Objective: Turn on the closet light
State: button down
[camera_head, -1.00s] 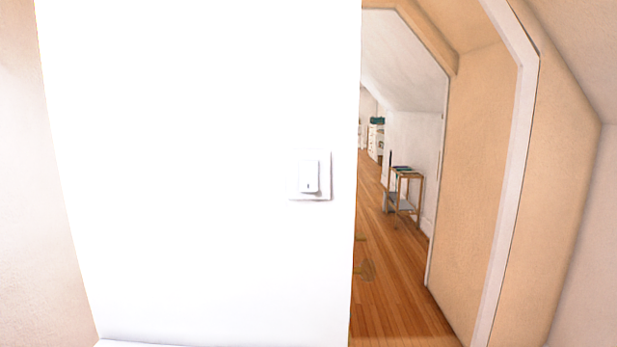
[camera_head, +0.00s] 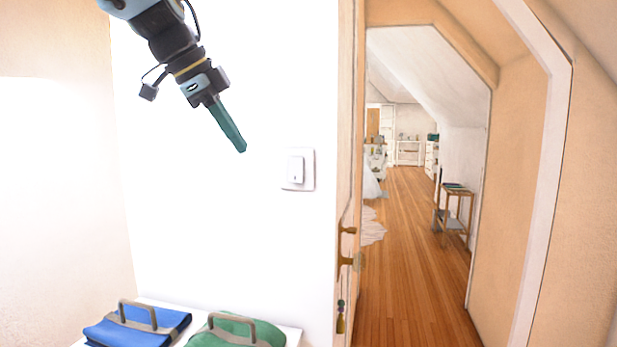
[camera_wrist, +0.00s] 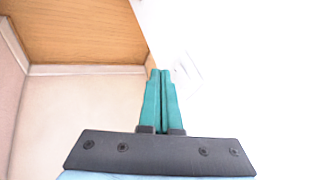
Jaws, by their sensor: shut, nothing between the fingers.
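A white light switch (camera_head: 298,169) with a rocker in a square plate is on the bright white wall, left of the doorway. It shows faintly, washed out, in the wrist view (camera_wrist: 186,68), just right of my fingertips. My gripper (camera_head: 241,149) reaches in from the top left, its teal fingers pointing down and right toward the switch plate. A gap shows between the fingertips and the plate in the head view. In the wrist view the two fingers (camera_wrist: 160,72) are together with nothing between them.
Blue (camera_head: 140,325) and green (camera_head: 235,332) folded items with grey handles lie on a white surface (camera_head: 292,335) below the switch. An open door edge with a brass handle (camera_head: 349,262) stands right of the wall. Beyond is wooden floor (camera_head: 405,240) and a small side table (camera_head: 455,212).

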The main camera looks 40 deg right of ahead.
aim_at(295, 170)
jog(key=s, duration=0.1)
jog(key=s+d+r+m, duration=0.1)
jog(key=shift+s+d+r+m, duration=0.3)
jog(key=shift+s+r, duration=0.1)
jog(key=w+d+f+p, duration=0.1)
jog(key=d+f+p, duration=0.4)
jog(key=d+f, duration=0.3)
jog(key=shift+w+d+f, duration=0.3)
jog(key=shift+d+f, duration=0.05)
jog(key=shift+d, duration=0.15)
